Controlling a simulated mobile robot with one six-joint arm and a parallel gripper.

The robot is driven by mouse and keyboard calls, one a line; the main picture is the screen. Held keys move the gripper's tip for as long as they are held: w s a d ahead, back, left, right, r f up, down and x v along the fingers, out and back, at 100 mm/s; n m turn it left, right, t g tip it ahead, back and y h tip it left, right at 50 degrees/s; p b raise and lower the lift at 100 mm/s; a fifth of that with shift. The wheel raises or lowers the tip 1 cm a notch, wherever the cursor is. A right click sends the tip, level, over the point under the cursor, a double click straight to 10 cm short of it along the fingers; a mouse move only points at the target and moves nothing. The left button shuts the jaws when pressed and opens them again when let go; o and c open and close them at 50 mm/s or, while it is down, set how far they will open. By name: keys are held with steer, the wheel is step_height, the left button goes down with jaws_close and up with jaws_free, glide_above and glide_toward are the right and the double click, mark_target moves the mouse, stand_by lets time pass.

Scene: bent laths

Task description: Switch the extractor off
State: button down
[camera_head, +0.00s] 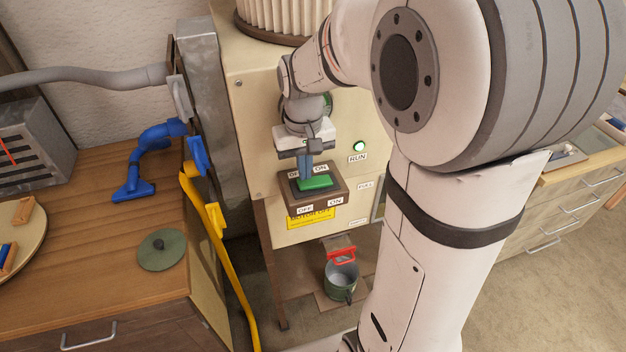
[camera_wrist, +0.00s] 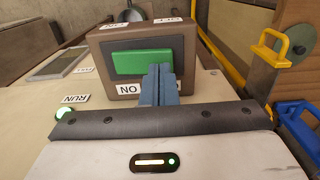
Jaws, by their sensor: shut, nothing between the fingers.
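The extractor (camera_head: 255,95) is a cream cabinet with a pleated filter on top. A brown switch box (camera_head: 325,196) with a green rocker (camera_head: 318,183) sits on its front, with labels OFF at left and ON at right. The green RUN lamp (camera_head: 359,146) is lit. My gripper (camera_head: 304,176) is shut and empty at the rocker's left, OFF side. In the wrist view, the fingertips (camera_wrist: 158,70) overlap the lower right part of the rocker (camera_wrist: 137,62) and hide part of the box's label. I cannot tell whether they touch it.
A wooden bench (camera_head: 90,190) at left holds a blue nozzle (camera_head: 135,180) and a green round lid (camera_head: 162,249). A yellow bent lath or tube (camera_head: 225,260) runs down beside the cabinet. A green pot (camera_head: 341,278) stands below the switch. Drawers are at right.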

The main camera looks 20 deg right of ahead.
mark_target(305, 183)
steer(key=shift+f+b, duration=0.6)
steer(key=shift+f, duration=0.25)
steer(key=shift+r, duration=0.1)
stand_by(0.3)
steer(key=shift+r+p, duration=2.65)
steer(key=shift+r, duration=0.8)
steer(key=shift+s, duration=0.15)
steer(key=s+f+t+b, duration=0.1)
steer(key=s+t+b, duration=0.2)
steer(key=s, duration=1.1)
steer(key=shift+s+f+b, duration=0.15)
steer(key=shift+f+b, duration=0.1)
steer(key=shift+b, duration=0.45)
